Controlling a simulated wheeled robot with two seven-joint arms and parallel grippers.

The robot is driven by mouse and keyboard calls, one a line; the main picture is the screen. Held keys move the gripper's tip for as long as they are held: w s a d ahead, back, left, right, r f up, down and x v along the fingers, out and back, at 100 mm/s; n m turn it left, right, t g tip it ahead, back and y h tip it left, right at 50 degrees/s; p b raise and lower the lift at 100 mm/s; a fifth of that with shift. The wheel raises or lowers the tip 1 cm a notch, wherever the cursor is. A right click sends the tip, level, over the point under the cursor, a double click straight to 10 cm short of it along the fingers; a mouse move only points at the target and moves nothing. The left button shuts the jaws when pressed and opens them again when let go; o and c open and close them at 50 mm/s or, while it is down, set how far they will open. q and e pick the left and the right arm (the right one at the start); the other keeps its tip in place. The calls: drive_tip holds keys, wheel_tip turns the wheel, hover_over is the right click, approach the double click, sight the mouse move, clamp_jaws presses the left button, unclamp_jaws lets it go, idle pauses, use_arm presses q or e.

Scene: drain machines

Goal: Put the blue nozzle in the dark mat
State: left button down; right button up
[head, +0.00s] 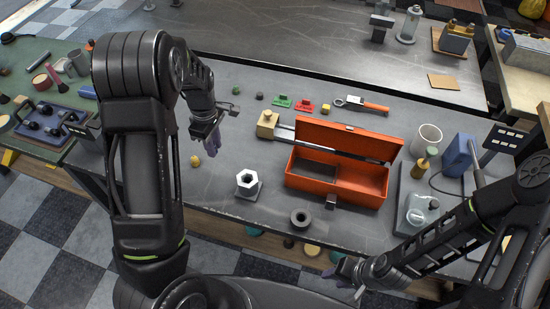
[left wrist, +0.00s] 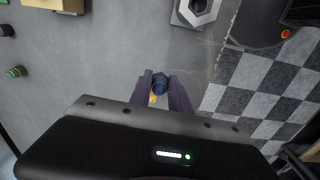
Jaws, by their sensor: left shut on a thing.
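My left gripper (head: 212,142) is above the left part of the grey worktop, pointing down. In the left wrist view its two purple-grey fingers (left wrist: 161,80) are closed around a small dark blue piece, the blue nozzle (left wrist: 160,83). In the head view the nozzle is hidden by the gripper. A dark flat mat or tray (head: 64,127) with several dark knobs lies on the green bench at the left; I cannot tell for sure that it is the dark mat. My right gripper (head: 350,275) is low at the front edge; its fingers are unclear.
A yellow piece (head: 195,161) lies below the left gripper. A white hex nut on a grey plate (head: 248,185), an open orange toolbox (head: 318,182) and a dark ring (head: 300,218) stand to the right. A grey tray with a bottle (head: 404,213) is further right.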

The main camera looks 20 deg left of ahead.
use_arm(q)
drive_tip(key=w+d+r+m, duration=0.1)
drive_tip(key=d+r+m, duration=0.5)
drive_tip(key=d+m, duration=0.2)
drive_tip(key=w+d+r+m, duration=0.2)
drive_tip(key=d+r+m, duration=0.4)
drive_tip(key=d+m, duration=0.2)
drive_tip(key=shift+w+d+m, duration=0.2)
drive_tip(key=shift+w+m, duration=0.05)
drive_tip(key=shift+m, duration=0.65)
drive_tip(key=shift+d+r, duration=0.1)
